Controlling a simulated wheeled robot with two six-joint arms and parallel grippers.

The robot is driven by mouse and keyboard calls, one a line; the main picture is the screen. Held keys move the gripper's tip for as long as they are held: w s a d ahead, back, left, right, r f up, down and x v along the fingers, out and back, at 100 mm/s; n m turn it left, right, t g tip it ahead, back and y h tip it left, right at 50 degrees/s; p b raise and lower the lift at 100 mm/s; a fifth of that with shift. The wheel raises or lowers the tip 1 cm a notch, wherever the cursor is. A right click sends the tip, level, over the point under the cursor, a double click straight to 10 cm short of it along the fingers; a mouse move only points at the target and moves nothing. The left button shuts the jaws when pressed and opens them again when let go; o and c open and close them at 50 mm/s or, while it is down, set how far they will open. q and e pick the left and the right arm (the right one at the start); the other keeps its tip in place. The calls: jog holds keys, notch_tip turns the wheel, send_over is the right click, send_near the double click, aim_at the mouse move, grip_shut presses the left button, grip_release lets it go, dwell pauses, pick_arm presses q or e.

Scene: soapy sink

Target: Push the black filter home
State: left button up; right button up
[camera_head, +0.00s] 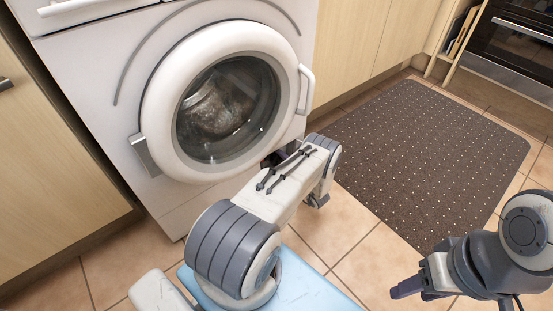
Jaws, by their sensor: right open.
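The white washing machine (130,90) stands at the upper left with its round door shut. My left arm reaches from the bottom middle to the machine's lower right front. A small dark patch shows there behind the arm, and I cannot tell whether it is the black filter or its opening. My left gripper (318,199) is mostly hidden by its own arm, with only a dark part showing near the machine's lower right corner. Its jaws and any hold cannot be made out. My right gripper (408,287) is open and empty above the tiles at the lower right, well away from the machine.
A dark dotted mat (425,150) lies on the tiled floor right of the machine. Wooden cabinets (360,40) flank the machine. An oven (515,50) stands at the upper right. A light blue flat surface (310,285) shows beneath my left arm.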

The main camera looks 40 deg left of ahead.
pick_arm(q)
grip_shut()
jog(key=shift+w+a+b, duration=0.15)
jog(key=shift+a+b, duration=0.1)
jog(key=shift+a, duration=0.7)
jog(key=shift+w+a+b, duration=0.15)
jog(key=shift+a+b, duration=0.05)
jog(key=shift+a, duration=0.85)
jog(key=o, duration=0.8)
grip_release()
